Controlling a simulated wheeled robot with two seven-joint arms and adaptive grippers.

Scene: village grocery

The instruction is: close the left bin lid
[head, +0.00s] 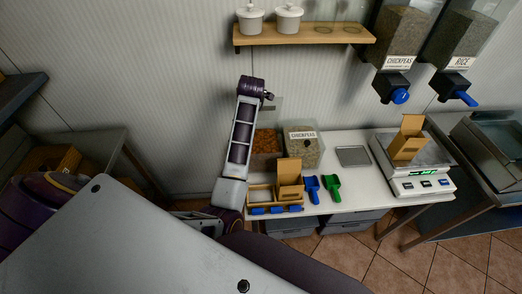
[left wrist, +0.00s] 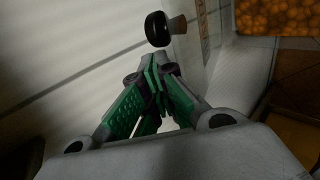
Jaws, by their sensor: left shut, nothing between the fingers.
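The left bin (head: 264,161) stands on the white counter against the wall, partly behind my left arm. Orange contents show in its open top, and they also show at the upper right of the left wrist view (left wrist: 282,14). A pale upright panel behind the bin seems to be its raised lid (head: 294,104); its outline is faint. A black round knob (left wrist: 157,29) shows just beyond my left gripper (left wrist: 159,65), whose green-padded fingers are shut and empty. Whether they touch the knob, I cannot tell. My right gripper is out of view.
A chickpeas bin (head: 304,149) stands right beside the left bin. A shelf (head: 305,33) with white jars hangs above. A scale (head: 412,179) stands right.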

